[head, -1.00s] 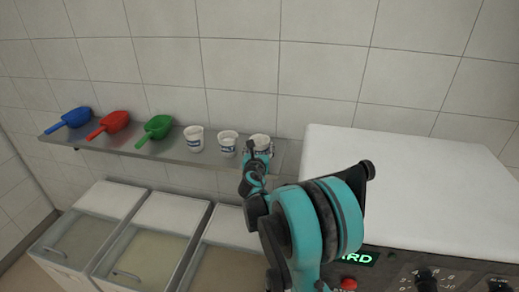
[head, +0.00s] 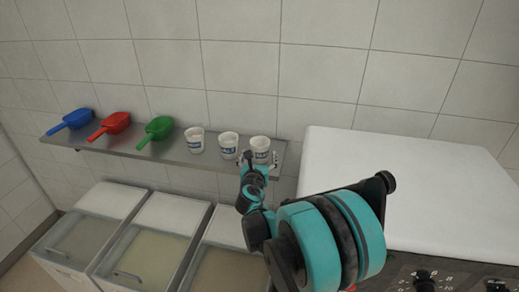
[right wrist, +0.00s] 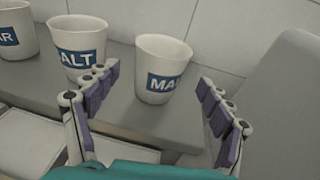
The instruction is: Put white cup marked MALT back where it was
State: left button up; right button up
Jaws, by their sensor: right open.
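The white cup marked MALT (head: 260,146) stands upright on the right end of the wall shelf (head: 172,155). It also shows in the right wrist view (right wrist: 163,62), where its blue label reads "MA" and the rest is cut off by the cup's curve. My right gripper (head: 257,160) is open, with its fingers spread to either side of the cup's front. In the right wrist view (right wrist: 159,84) gaps show between the cup and both fingers. My left gripper is not in view.
A white cup with "ALT" showing (right wrist: 84,42) stands close to the left finger, and another ending in "AR" (right wrist: 14,30) is farther left. Blue (head: 76,119), red (head: 115,122) and green (head: 158,127) scoops lie on the shelf. A white-topped oven (head: 400,165) is at right; lidded bins (head: 165,225) stand below.

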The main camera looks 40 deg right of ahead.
jog(key=s+a+f+m+g+y, duration=0.2)
jog(key=s+a+m+y, duration=0.3)
jog(key=s+a+m, duration=0.6)
jog(key=s+a+f+m+g+y, duration=0.2)
jog(key=s+a+f+m+y, duration=0.2)
jog(key=s+a+m, duration=0.7)
jog(key=a+m+y, duration=0.2)
jog(key=a+m, duration=0.3)
jog(key=a, duration=0.3)
jog(key=shift+s+a+f+g+p, duration=0.25)
jog(key=shift+f+g+p, duration=0.15)
